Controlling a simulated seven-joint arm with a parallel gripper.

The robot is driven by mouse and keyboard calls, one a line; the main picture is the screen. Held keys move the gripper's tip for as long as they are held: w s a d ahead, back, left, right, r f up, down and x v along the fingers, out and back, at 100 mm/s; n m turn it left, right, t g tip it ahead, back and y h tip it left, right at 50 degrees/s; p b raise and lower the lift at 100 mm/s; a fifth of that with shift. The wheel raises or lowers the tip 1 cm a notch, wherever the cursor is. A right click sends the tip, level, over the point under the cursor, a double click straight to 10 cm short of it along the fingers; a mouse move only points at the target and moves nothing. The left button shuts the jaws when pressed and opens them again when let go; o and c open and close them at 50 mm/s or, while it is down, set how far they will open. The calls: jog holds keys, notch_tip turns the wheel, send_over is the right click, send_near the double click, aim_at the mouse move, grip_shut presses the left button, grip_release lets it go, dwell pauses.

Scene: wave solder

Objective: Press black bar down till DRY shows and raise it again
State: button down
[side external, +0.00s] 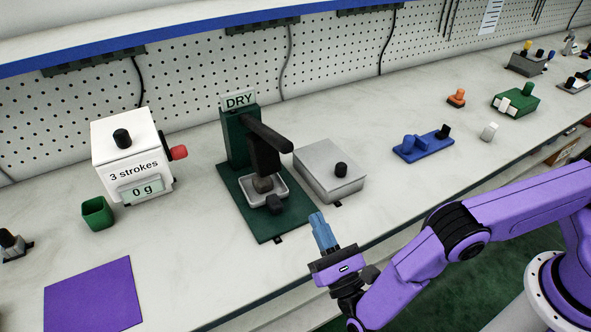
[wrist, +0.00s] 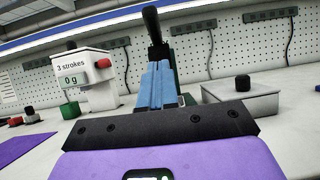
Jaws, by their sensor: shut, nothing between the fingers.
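The green press (side external: 237,140) stands mid-bench with a DRY sign (side external: 238,99) showing on its top. Its black bar (side external: 268,137) juts forward from the column, with a dark block hanging below it over a small white tray (side external: 283,187). A black knob sits at the front of the tray. In the wrist view the black bar (wrist: 151,24) points up beyond my fingers. My gripper (side external: 319,220), with blue fingers, is shut and empty, in front of the press base and apart from the bar. My fingers (wrist: 159,68) hide much of the press in the wrist view.
A white dispenser (side external: 125,150) marked "3 strokes" and "0 g" stands left, with a green cup (side external: 97,213) by it. A grey box (side external: 329,172) with a black knob is close right of the press. A purple mat (side external: 93,296) lies front left.

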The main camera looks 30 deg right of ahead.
jog(key=w+r+y, duration=0.1)
jog(key=w+r, duration=0.7)
jog(key=w, duration=0.1)
jog(key=shift+a+n, duration=0.2)
jog(key=shift+n, duration=0.2)
dwell(0.4)
jog(key=shift+r, duration=0.1)
jog(key=w+r+g, duration=0.1)
jog(key=r, duration=0.3)
jog(key=w+r+g, duration=0.2)
jog(key=r, duration=0.3)
jog(key=w+r+g, duration=0.1)
jog(key=w+r, duration=0.1)
jog(key=r, duration=0.2)
jog(key=shift+w+r, duration=0.15)
jog(key=shift+r, duration=0.05)
jog(key=shift+w+r, duration=0.5)
jog(key=shift+r, duration=0.4)
